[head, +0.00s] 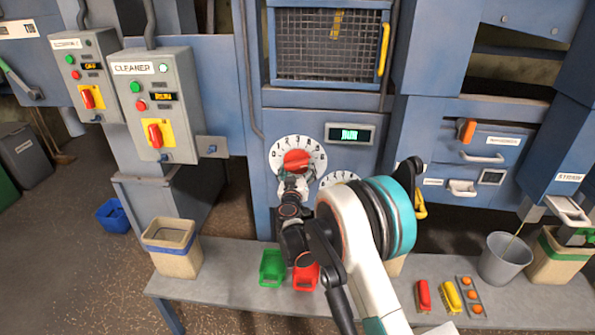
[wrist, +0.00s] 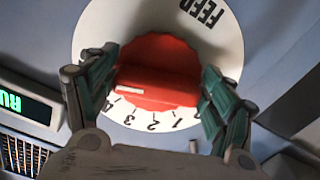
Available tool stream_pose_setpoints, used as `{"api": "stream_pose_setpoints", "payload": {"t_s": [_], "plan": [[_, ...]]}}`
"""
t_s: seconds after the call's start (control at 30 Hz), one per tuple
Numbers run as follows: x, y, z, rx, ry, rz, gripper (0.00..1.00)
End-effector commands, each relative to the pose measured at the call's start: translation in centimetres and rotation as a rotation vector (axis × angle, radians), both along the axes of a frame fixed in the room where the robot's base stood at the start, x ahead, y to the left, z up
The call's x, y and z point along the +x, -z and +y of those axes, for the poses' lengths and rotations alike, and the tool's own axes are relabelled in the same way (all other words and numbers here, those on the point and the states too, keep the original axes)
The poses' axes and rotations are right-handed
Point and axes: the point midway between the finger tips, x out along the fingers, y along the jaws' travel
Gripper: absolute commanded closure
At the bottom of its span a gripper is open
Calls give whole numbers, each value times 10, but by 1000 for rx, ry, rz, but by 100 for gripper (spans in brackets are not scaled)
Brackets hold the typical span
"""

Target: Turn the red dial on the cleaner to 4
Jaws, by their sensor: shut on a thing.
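The red dial (head: 297,161) sits on a round white scale plate (head: 276,148) on the blue machine's front panel. In the wrist view the red dial (wrist: 160,85) has a raised bar with a white mark at its left end. The mark lies close to the 4, slightly on its higher-number side; the exact reading is hard to tell. The plate (wrist: 225,35) is lettered FEED. My gripper (head: 290,176) is at the dial's lower edge in the head view. In the wrist view my gripper (wrist: 157,72) has a teal finger on each side of the dial, shut on it.
A green-lit display (head: 350,134) is right of the dial. A second white dial plate (head: 340,178), partly hidden by my arm, is below. A CLEANER box (head: 155,105) with a red switch stands left. Bins (head: 272,267) and a beige bucket (head: 174,248) stand on the bench below.

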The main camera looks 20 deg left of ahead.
Motion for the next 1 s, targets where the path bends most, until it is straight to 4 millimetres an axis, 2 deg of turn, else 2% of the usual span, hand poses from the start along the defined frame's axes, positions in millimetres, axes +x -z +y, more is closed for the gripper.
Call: {"api": "stream_pose_setpoints", "payload": {"t_s": [0.27,0.7,1.0], "plan": [[0,-1,-1,-155,-1,-38,47],[1,-3,-4,-532,-1,-128,47],[1,-5,-6,-718,-1,-173,47]]}}
